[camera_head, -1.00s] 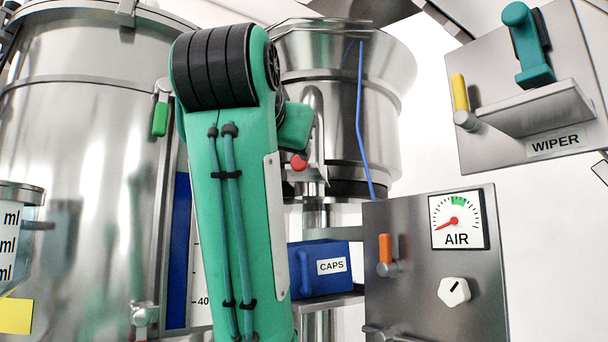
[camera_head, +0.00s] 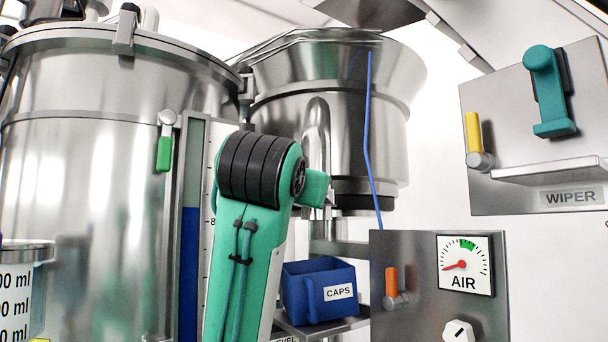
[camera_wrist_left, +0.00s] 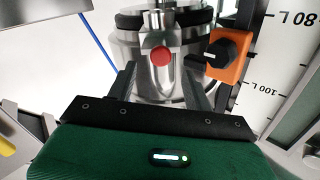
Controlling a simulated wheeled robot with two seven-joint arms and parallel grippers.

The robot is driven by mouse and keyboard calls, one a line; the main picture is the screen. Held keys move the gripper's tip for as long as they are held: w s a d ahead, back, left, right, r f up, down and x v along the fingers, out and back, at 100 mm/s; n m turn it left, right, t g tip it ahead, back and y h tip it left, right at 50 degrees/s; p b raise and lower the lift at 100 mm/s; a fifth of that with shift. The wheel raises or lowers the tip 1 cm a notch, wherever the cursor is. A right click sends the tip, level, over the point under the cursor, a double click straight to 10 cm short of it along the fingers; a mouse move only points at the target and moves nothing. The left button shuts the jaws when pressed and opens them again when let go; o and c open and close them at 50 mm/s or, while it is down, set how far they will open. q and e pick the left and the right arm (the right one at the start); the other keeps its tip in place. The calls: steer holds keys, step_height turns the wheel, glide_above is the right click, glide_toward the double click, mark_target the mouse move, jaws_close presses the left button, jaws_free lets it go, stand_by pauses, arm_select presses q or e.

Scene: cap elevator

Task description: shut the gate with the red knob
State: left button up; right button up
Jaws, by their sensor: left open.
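The red knob (camera_wrist_left: 160,56) shows in the left wrist view as a round red end on a metal fitting (camera_wrist_left: 157,25). In the head view the knob is hidden, apparently behind my green arm (camera_head: 240,270). My left gripper (camera_wrist_left: 161,68) is open. Its two dark fingers point toward the fitting, with the knob seen between them; I cannot tell how far the knob lies beyond the tips, and no contact shows. The gate itself cannot be clearly made out. My right gripper is not in view.
An orange block with a black knob (camera_wrist_left: 233,50) is close right of the fingers in the wrist view. The head view shows a blue CAPS bin (camera_head: 295,292), a steel bowl (camera_head: 345,120), an AIR panel (camera_head: 410,260), a WIPER panel (camera_head: 490,110) and a large tank (camera_head: 90,200).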

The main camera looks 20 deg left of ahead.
arm_select(q)
steer(key=w, duration=0.1)
steer(key=w+p, duration=0.1)
steer(key=w, duration=0.1)
steer(key=w+p, duration=0.1)
steer(key=w, duration=0.1)
steer(key=shift+a, duration=0.3)
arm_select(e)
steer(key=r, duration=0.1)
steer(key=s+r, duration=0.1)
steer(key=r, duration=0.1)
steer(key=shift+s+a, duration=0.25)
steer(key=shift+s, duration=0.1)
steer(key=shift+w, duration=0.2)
